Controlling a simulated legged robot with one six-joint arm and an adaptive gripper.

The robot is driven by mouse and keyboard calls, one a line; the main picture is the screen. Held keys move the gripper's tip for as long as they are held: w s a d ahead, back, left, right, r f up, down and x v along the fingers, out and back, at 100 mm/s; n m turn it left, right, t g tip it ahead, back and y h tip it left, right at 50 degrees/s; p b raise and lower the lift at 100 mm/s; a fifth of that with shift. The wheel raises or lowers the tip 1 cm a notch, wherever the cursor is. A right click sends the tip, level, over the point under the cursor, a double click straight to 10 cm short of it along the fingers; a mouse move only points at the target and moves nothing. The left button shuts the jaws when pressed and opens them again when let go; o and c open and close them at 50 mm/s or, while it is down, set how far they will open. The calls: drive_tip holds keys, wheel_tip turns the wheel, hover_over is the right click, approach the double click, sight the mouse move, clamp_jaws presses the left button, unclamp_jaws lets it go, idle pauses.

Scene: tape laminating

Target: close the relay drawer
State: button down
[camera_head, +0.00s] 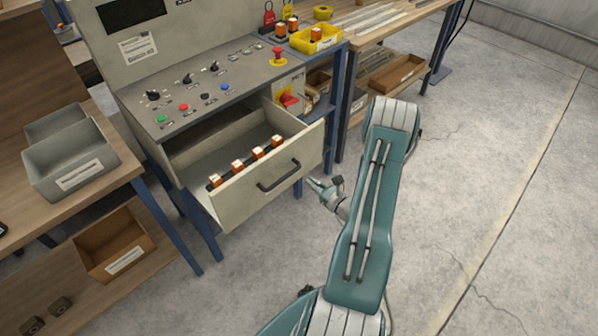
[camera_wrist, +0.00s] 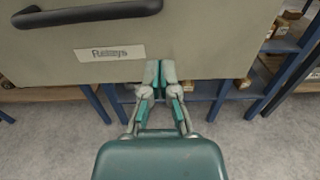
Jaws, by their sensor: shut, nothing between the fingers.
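The relay drawer (camera_head: 243,205) is pulled out of the control console in the head view. Its beige front has a dark bar handle (camera_head: 279,176). Several orange-and-clear relays (camera_head: 237,167) stand in a row inside it, behind the front panel. My gripper (camera_head: 322,184) is just in front of the drawer front, right of and slightly below the handle. In the wrist view, the fingertips (camera_wrist: 161,68) are shut and empty, at the lower edge of the drawer front, near the "Relays" label (camera_wrist: 109,53). I cannot tell whether they touch the panel.
The console (camera_head: 205,90) has buttons, knobs and a red emergency stop. Grey bins (camera_head: 70,165) stand on a wooden bench at left, with a brown box (camera_head: 115,245) below. A yellow bin (camera_head: 318,40) sits at back right. The floor at right is clear.

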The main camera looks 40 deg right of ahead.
sight(298, 172)
drive_tip(key=shift+w+d, duration=0.1)
drive_tip(key=shift+w, duration=2.9)
drive_tip(key=shift+a, duration=0.3)
